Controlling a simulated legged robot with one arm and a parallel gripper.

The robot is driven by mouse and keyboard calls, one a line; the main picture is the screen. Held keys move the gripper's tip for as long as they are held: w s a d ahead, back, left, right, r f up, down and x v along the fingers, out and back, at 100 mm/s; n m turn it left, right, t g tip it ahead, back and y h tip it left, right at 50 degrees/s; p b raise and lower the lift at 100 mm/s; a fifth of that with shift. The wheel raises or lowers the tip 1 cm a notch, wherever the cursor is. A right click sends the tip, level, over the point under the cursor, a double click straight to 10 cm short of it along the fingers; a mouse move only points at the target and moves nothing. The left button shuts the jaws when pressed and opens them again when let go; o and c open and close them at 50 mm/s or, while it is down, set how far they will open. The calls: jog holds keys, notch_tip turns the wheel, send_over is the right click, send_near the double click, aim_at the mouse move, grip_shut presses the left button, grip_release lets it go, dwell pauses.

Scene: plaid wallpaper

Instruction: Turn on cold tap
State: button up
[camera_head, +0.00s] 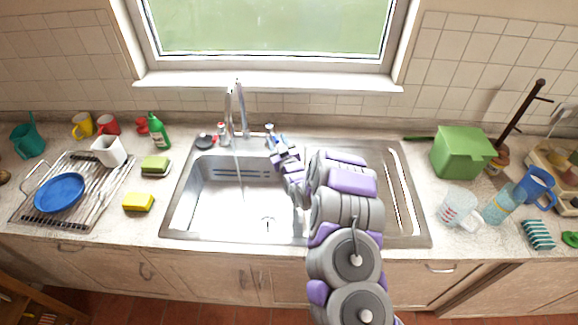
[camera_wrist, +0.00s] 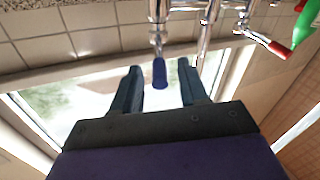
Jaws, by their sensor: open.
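The cold tap handle with a blue end (camera_wrist: 160,73) shows between the two fingers of my gripper (camera_wrist: 159,68) in the wrist view. The fingers are open, with a visible gap on each side of the blue end. In the head view the cold tap (camera_head: 270,129) stands right of the chrome spout (camera_head: 238,105), and my gripper (camera_head: 280,148) is right at it, partly hiding it. A thin pale line runs down below the spout; I cannot tell surely whether it is water. The red-ended tap (camera_head: 221,129) is left of the spout, and at right in the wrist view (camera_wrist: 279,49).
The steel sink (camera_head: 200,215) lies below my arm. Left are a green bottle (camera_head: 158,132), sponges (camera_head: 138,202) and a dish rack (camera_head: 105,188) with a blue plate. Right are a green box (camera_head: 461,152) and cups (camera_head: 457,208). The window sill (camera_head: 270,83) is behind the taps.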

jog(key=p+v, duration=0.1)
jog(key=v, duration=1.3)
jog(key=shift+s, duration=0.2)
jog(key=s+d+r+m+g+h+b, duration=0.1)
jog(key=s+d+r+g+h, duration=0.1)
jog(key=s+d+r+g, duration=0.35)
jog(key=s+d+r+m+g+h, duration=0.1)
jog(key=s+d+r+g+h, duration=0.15)
jog(key=s, duration=0.55)
jog(key=s+d+r+m+g+h+b, duration=0.1)
jog(key=s+d+r+g, duration=0.25)
jog(key=s, duration=0.35)
jog(key=s+d+r+m+g, duration=0.1)
jog(key=s+r+g, duration=0.2)
jog(key=s, duration=1)
jog(key=s+d+r+m+g, duration=0.1)
jog(key=s+r+m+g, duration=0.1)
jog(key=s, duration=1.1)
jog(key=shift+s+d+r+g+h, duration=0.25)
jog(key=shift+r+g+h, duration=0.2)
jog(key=shift+g, duration=0.6)
jog(key=shift+w+a, duration=0.1)
jog(key=shift+a, duration=0.05)
